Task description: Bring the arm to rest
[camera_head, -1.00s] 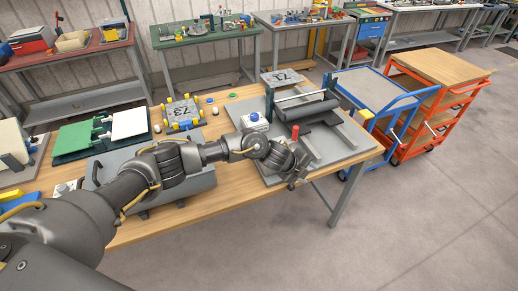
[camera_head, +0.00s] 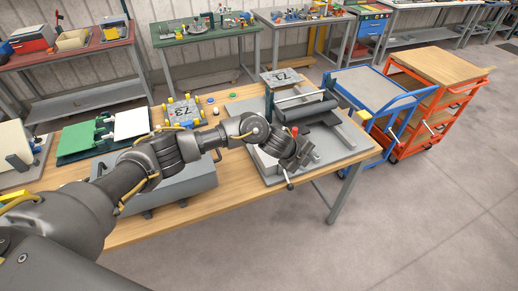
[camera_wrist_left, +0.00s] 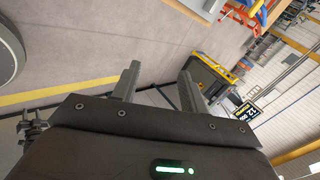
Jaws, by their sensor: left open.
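My left arm comes in from the left in the head view and reaches over the wooden workbench (camera_head: 237,180). My left gripper (camera_head: 290,184) is at the front edge of the grey plate of the panel bender (camera_head: 318,110). In the left wrist view the two fingers of the left gripper (camera_wrist_left: 160,84) stand apart with nothing between them. A red-tipped handle (camera_head: 295,131) shows just behind the gripper. The arm hides part of the bender and of the bench. My right gripper is in neither view.
A blue cart (camera_head: 370,92) and an orange cart (camera_head: 440,70) stand right of the bench. A grey box (camera_head: 190,182) and a green fixture (camera_head: 80,138) are on the bench's left half. The floor in front is clear. The wrist view shows a yellow-topped cabinet (camera_wrist_left: 210,75).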

